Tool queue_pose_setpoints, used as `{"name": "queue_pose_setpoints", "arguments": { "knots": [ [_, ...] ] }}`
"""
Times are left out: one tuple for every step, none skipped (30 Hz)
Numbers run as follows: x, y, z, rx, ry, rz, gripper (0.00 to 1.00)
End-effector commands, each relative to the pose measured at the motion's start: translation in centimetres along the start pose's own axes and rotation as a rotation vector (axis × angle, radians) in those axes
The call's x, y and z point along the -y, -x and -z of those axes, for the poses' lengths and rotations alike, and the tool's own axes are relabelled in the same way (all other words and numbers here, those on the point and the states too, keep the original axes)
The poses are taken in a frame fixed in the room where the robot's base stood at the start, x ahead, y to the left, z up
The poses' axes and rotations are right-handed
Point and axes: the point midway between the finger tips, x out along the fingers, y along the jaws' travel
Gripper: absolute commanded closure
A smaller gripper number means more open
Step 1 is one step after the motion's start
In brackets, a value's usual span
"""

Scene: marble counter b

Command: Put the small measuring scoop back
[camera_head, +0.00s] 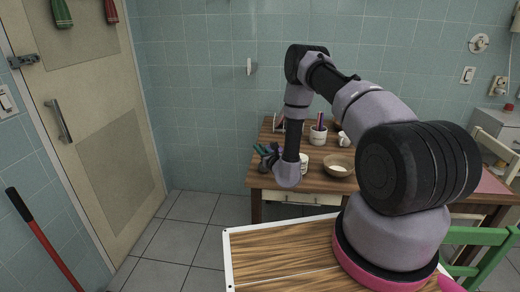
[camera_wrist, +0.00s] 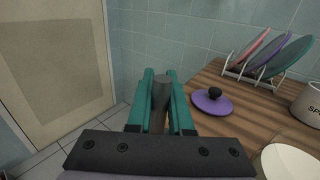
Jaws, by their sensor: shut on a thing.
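My gripper (camera_wrist: 160,85) has its teal fingers shut on a dark grey rounded piece (camera_wrist: 161,96), which looks like part of the small measuring scoop. The rest of it is hidden. In the head view, my gripper (camera_head: 262,152) is at the left edge of the wooden table, left of a white jar (camera_head: 304,160) partly behind my arm. A round white top (camera_wrist: 290,163) shows at the lower right of the wrist view. A purple lid with a black knob (camera_wrist: 212,104) lies on the table, right of my fingers.
A rack with coloured plates (camera_wrist: 262,62) stands at the back. A white lettered pot (camera_wrist: 309,103) is right of it and holds utensils in the head view (camera_head: 318,137). A brown bowl (camera_head: 340,172) with white contents is nearby. Open floor lies left of the table (camera_head: 263,181).

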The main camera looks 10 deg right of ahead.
Motion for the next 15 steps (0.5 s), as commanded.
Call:
{"name": "queue_pose_setpoints", "arguments": {
  "knots": [
    [0.00,0.02,0.20,0.000,-0.001,0.000,1.00],
    [-0.01,0.01,0.19,0.000,0.000,0.000,0.74],
    [-0.01,0.01,0.17,0.000,0.000,0.000,0.58],
    [-0.01,0.01,0.16,0.000,0.000,0.000,0.51],
    [-0.01,0.01,0.16,0.000,0.000,0.000,0.51],
    [-0.01,0.01,0.16,0.000,0.000,0.000,0.51],
    [-0.01,0.01,0.16,0.000,0.000,0.000,0.51],
    [-0.01,0.01,0.16,0.000,0.000,0.000,0.51],
    [0.00,0.01,0.15,0.000,0.000,0.000,0.51],
    [0.00,0.01,0.15,0.000,0.000,0.000,0.51],
    [0.00,0.01,0.15,0.000,0.000,0.000,0.51],
    [0.00,0.01,0.14,0.000,0.000,0.000,0.51],
    [-0.01,0.00,0.09,0.000,0.000,0.000,0.51],
    [-0.01,0.00,-0.01,0.000,0.000,0.000,0.51],
    [0.00,-0.01,-0.24,0.001,0.000,0.000,0.51]
  ]
}}
